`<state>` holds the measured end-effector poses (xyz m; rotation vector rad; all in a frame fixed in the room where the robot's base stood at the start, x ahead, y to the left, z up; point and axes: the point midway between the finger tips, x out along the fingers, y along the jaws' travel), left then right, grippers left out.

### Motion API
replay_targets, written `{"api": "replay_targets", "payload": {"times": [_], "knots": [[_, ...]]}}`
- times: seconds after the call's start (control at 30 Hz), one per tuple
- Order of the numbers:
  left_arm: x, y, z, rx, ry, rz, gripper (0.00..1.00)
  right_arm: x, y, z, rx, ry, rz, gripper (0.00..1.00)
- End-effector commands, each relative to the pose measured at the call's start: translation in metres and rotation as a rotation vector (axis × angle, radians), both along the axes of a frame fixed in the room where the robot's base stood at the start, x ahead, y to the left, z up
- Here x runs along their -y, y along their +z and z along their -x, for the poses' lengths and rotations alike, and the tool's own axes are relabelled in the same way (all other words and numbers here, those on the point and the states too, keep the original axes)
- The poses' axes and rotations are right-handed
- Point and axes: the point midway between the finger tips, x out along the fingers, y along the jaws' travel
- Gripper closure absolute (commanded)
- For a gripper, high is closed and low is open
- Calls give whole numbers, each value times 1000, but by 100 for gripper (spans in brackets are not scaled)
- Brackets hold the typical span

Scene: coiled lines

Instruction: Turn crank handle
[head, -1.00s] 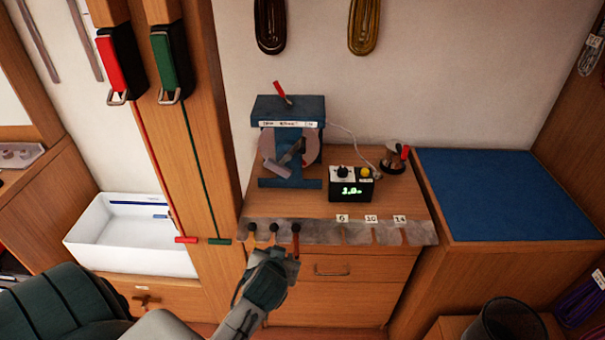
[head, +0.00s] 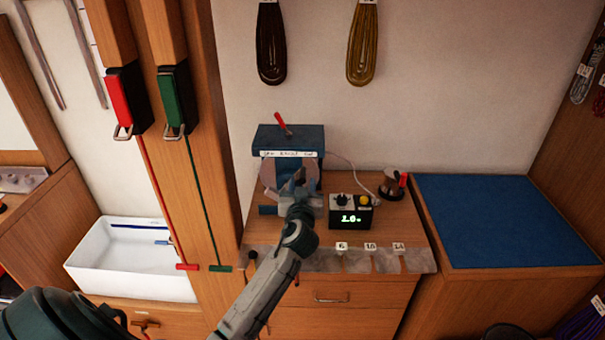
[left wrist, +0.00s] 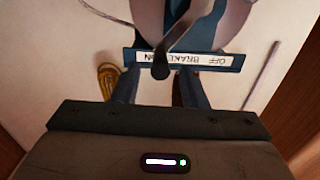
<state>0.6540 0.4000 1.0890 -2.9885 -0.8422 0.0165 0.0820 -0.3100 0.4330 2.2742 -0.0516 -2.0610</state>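The blue winding machine (head: 289,137) stands on the wooden bench, with a red lever (head: 282,123) on top and a brake label on its front. The left wrist view shows it upside down, with a large grey disc and the brake label (left wrist: 190,61). There a grey crank arm ends in a dark handle (left wrist: 160,70), in front of the label. My left gripper (head: 299,186) is in front of the machine and hides part of it. Its two fingers (left wrist: 155,90) are apart, with the dark handle near the gap between their tips; contact cannot be told. My right gripper is out of view.
A control box (head: 350,212) with a lit green display stands close right of my left gripper, with a small red-handled device (head: 393,184) beyond it. A slotted metal strip (head: 375,261) edges the bench. A wooden post is at left; the blue-topped surface (head: 500,222) is clear.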

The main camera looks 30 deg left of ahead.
Motion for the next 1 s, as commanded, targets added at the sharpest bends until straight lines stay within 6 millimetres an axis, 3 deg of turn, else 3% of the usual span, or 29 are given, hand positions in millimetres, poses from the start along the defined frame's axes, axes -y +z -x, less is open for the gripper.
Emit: {"api": "replay_targets", "payload": {"times": [0.2, 0.57, 0.8, 1.0], "knots": [[-14, 1, -22, -2, 1, -1, 61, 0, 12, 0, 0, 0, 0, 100], [-17, -1, -27, -1, 1, 0, 61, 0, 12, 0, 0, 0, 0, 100], [-17, -1, -26, -1, 1, 0, 100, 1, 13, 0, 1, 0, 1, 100], [-17, -1, -27, -2, 1, -2, 100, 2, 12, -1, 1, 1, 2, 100]]}}
